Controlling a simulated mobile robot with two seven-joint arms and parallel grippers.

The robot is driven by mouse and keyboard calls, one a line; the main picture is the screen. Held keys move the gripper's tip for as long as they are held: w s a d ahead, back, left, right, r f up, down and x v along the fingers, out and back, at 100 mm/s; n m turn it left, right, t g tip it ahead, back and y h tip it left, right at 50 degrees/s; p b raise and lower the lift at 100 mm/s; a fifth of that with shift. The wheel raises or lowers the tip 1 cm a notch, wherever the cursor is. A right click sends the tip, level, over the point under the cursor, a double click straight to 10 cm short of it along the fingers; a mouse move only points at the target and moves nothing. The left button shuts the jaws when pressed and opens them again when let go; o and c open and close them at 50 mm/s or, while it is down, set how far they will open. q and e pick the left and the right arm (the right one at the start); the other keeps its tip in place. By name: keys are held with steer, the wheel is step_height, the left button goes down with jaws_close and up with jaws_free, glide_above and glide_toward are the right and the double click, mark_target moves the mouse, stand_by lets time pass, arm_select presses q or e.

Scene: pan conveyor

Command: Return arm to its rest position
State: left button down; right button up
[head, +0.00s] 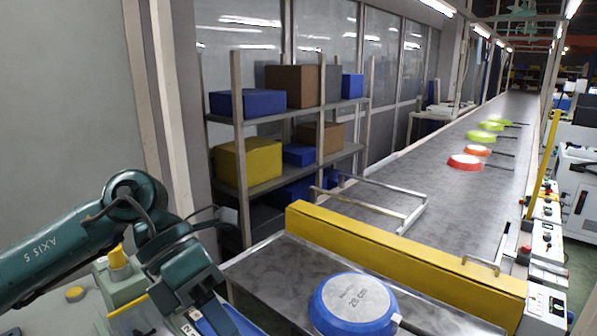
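My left arm (60,250), dark green and marked AXIS 5, comes in from the left and bends down at its wrist. Its lower end (200,290) points down near the bottom edge, left of the metal table. The fingers are cut off or hidden, so I cannot tell whether that gripper is open or shut. My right arm and gripper are not in view.
A blue pan (353,303), marked 28 cm, lies bottom up on the metal table (275,262). A yellow barrier (400,262) separates it from the conveyor (440,190), which carries red, orange and green pans. Shelves (275,112) with boxes stand behind at left.

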arm_select(q)
steer(key=s+d+r+n+g+h, duration=0.15)
steer(key=d+n+h, duration=0.35)
steer(key=d+h, duration=0.55)
steer(key=w+a+f+n+t+y, duration=0.2)
steer(key=w+a+f+n+t, duration=0.3)
steer(key=n+t, duration=0.8)
steer(key=w+a+f+n+t+y, duration=0.4)
steer(key=f+n+t, duration=0.3)
steer(key=n+t, duration=0.6)
steer(key=s+a+f+n+g+y, duration=0.2)
steer(key=s+f+n+g+y, duration=0.1)
steer(key=f, duration=0.5)
steer(key=s+a+f+n+g+y, duration=0.3)
steer(key=s+f+n, duration=0.2)
steer(key=f, duration=0.4)
steer(key=s+a+f+n+g+y, duration=0.3)
steer(key=s+f+n, duration=0.1)
steer(key=f, duration=0.4)
steer(key=shift+s+a+f+n, duration=0.2)
steer(key=shift+s+n, duration=0.1)
steer(key=shift+s, duration=0.25)
